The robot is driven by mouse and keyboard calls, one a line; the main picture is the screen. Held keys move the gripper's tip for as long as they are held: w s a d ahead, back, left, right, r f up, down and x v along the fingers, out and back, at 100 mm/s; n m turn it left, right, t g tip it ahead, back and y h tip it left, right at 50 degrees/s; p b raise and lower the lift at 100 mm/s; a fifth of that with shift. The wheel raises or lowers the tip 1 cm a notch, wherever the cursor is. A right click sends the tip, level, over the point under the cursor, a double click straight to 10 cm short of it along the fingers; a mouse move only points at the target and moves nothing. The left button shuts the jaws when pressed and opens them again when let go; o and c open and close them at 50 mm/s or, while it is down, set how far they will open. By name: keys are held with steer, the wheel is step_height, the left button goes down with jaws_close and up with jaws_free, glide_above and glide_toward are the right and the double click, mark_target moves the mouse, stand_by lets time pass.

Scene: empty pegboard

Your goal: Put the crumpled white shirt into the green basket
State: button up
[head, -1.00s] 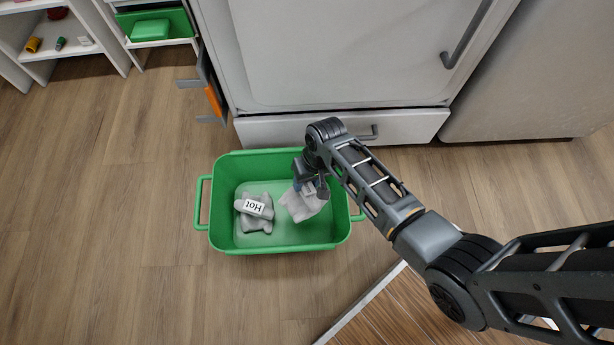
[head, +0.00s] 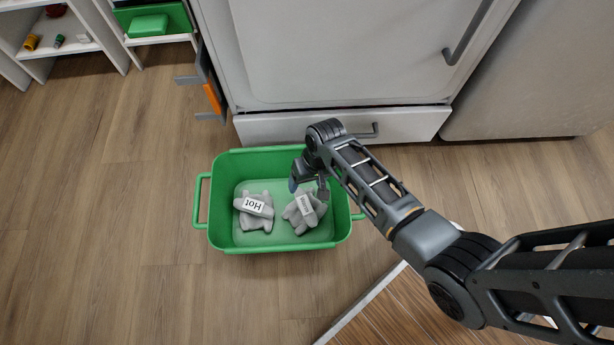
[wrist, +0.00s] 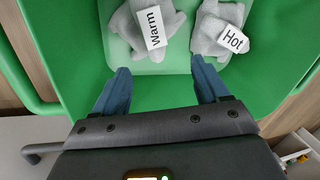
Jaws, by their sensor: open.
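The green basket (head: 280,246) stands on the floor in front of the white appliance. Two crumpled whitish-grey shirts lie on its bottom: one labelled "Hot" (head: 254,221) at the left, and one at the right (head: 302,222) whose label reads "Warm" in the wrist view (wrist: 145,30). The "Hot" shirt also shows in the wrist view (wrist: 218,28). My gripper (head: 309,191) is over the right part of the basket, above the "Warm" shirt. In the wrist view its blue fingers (wrist: 158,80) are spread apart with nothing between them.
A white appliance (head: 340,55) with a low drawer stands behind the basket. White shelves (head: 75,45) with small items and a green bin (head: 178,20) are at the upper left. Free wooden floor lies left of the basket. A slatted wooden surface (head: 400,310) is at the lower right.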

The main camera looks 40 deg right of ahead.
steer(key=p+v, duration=0.4)
steer(key=v, duration=0.3)
steer(key=shift+r, duration=0.35)
steer(key=shift+s+d, duration=0.1)
stand_by(0.4)
